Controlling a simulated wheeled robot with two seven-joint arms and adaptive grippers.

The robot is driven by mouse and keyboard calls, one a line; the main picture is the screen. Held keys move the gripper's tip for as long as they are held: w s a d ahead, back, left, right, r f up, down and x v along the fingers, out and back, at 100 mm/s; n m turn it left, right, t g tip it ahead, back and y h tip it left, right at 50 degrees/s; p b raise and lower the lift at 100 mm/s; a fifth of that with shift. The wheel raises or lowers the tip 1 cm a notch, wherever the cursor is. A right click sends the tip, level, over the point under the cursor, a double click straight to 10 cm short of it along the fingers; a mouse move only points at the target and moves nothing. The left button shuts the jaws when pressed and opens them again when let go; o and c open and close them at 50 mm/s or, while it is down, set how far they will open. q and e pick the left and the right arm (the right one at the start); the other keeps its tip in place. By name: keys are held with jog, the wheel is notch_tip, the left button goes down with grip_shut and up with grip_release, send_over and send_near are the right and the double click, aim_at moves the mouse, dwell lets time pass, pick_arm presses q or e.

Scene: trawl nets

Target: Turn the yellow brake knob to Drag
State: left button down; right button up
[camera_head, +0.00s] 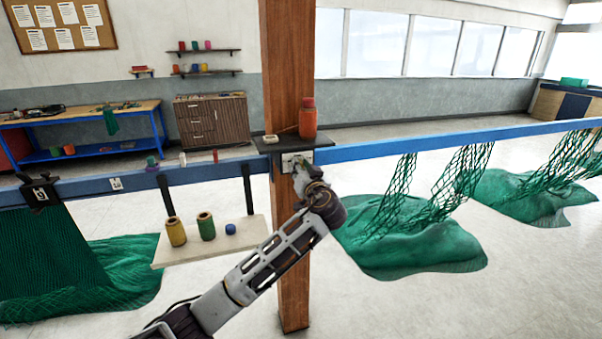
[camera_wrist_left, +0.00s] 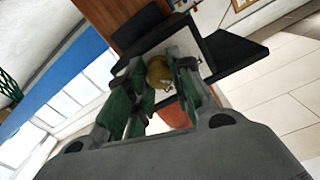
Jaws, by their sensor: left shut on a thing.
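The yellow brake knob (camera_wrist_left: 160,72) sits between the fingers of my left gripper (camera_wrist_left: 157,88) in the left wrist view. The gripper is shut on it. Behind the knob is a pale plate (camera_wrist_left: 206,48), partly covered by the fingers. In the head view my left gripper (camera_head: 303,177) reaches up to the same plate (camera_head: 297,158) on the wooden post, and it hides the knob there. Any markings around the knob are too small or hidden to read. My right gripper is in neither view.
The wooden post (camera_head: 291,80) carries a dark shelf (camera_head: 268,141) with an orange bottle (camera_head: 307,122) just above the plate. A blue rail (camera_head: 400,143) crosses at this height, with green nets (camera_head: 415,235) hanging. A pale shelf (camera_head: 190,252) with spools hangs to the left.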

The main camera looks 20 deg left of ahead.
pick_arm(q)
jog(key=shift+m, duration=0.6)
jog(key=m+p, duration=0.3)
jog(key=m, duration=0.4)
jog(key=shift+r+m+p, duration=0.1)
jog(key=shift+m+p, duration=0.2)
jog(key=shift+p, duration=0.1)
jog(key=shift+d, duration=0.1)
jog(key=c, duration=1.2)
grip_release()
